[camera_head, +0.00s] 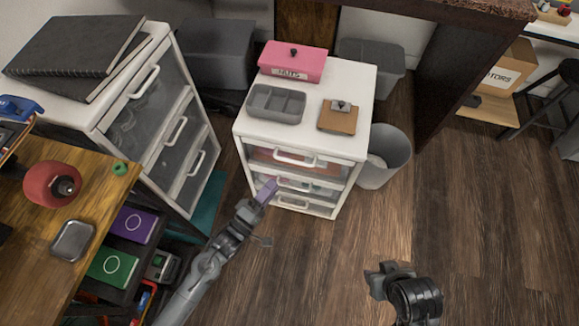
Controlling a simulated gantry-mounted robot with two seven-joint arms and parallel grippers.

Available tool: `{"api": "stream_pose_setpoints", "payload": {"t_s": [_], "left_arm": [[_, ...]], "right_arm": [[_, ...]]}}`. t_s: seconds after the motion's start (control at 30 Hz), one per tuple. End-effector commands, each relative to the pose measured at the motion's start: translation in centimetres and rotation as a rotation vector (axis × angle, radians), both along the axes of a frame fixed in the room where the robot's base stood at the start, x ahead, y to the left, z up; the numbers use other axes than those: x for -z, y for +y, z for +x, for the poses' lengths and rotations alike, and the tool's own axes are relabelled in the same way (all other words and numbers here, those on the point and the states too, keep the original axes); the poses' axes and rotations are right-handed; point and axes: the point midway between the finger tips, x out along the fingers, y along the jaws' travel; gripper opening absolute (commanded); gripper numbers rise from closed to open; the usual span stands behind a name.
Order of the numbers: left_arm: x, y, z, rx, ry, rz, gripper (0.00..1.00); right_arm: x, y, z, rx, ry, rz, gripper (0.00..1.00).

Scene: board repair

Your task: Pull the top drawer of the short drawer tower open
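The short drawer tower (243,133) is white with clear drawer fronts and stands in the middle of the view. Its top drawer (330,168) looks shut, with a white handle (295,161) across its front. More drawers with white handles sit below it. My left gripper (267,191) is in front of the tower's left side, below the top handle in the picture, and apart from that handle. A purple piece shows at its tip; whether it is a finger or something held is unclear. My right gripper (382,272) is over the floor, lower right, away from the tower.
A taller drawer tower (158,130) and wooden bench (35,250) are left. Floor in front is clear.

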Motion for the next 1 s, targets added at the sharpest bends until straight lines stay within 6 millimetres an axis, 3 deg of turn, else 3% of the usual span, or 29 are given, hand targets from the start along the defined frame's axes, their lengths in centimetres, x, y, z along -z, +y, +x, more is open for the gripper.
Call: {"api": "stream_pose_setpoints", "payload": {"t_s": [0.5, 0.7, 1.0], "left_arm": [[-1.2, -4.5, 6.2, 0.0, -0.001, -0.001, 0.37], [-1.5, -5.3, 7.4, 0.0, 0.001, 0.001, 0.37], [-1.6, -5.5, 7.6, 0.0, 0.001, 0.0, 0.37]], "right_arm": [[3.0, 0.0, 0.1, 0.001, -0.003, 0.0, 0.43], [3.5, 0.0, 0.1, 0.001, -0.003, 0.0, 0.43], [3.5, 0.0, 0.1, 0.001, -0.002, 0.0, 0.43]]}}
